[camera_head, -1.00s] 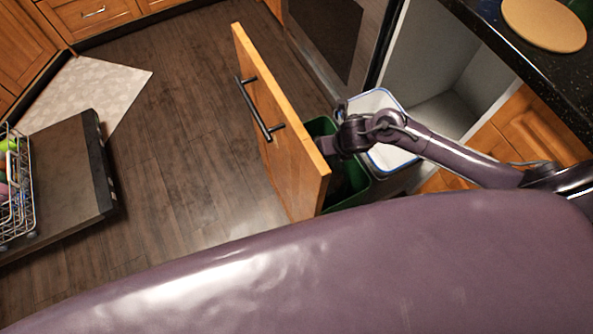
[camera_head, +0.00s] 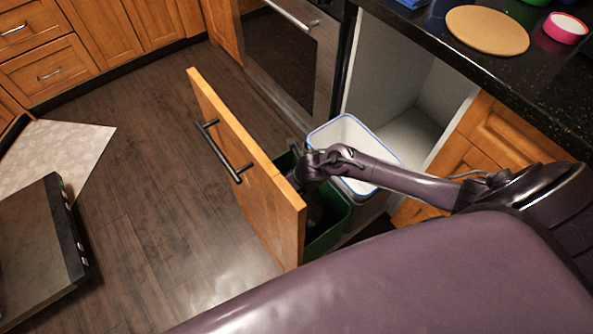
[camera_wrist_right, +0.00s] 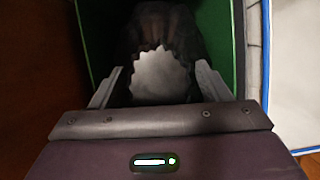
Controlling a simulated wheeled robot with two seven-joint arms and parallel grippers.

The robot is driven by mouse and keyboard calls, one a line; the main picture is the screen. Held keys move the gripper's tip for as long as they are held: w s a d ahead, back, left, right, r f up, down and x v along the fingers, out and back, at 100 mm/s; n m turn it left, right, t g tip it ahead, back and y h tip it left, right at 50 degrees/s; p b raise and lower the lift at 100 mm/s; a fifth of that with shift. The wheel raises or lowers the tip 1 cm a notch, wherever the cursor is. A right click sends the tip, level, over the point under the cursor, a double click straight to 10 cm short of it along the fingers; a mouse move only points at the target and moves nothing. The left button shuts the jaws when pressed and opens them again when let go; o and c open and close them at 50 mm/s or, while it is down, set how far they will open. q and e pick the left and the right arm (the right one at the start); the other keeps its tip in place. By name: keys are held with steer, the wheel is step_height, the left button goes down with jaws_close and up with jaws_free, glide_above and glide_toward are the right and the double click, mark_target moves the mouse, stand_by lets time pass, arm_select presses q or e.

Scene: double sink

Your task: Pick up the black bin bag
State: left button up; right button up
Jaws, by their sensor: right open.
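The black bin bag (camera_wrist_right: 185,32) shows in the right wrist view inside the green bin (camera_head: 332,232). It has a jagged edge around a pale grey patch. My right gripper (camera_wrist_right: 158,76) is open, its two fingers apart on either side of the pale patch, with the bag's dark upper part ahead of them. I cannot tell whether the fingers touch the bag. In the head view my right arm reaches from the right down into the green bin, and the drawer front and arm hide most of the bag. My left gripper is not in view.
The wooden drawer front (camera_head: 248,165) with a dark handle stands pulled out, left of the green bin. A white bin (camera_head: 345,130) with a blue rim is right behind it. A dark countertop (camera_head: 500,75) is at upper right.

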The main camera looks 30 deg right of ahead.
jaws_close()
steer(key=shift+w+r, duration=0.1)
stand_by(0.4)
steer(key=shift+r, duration=0.15)
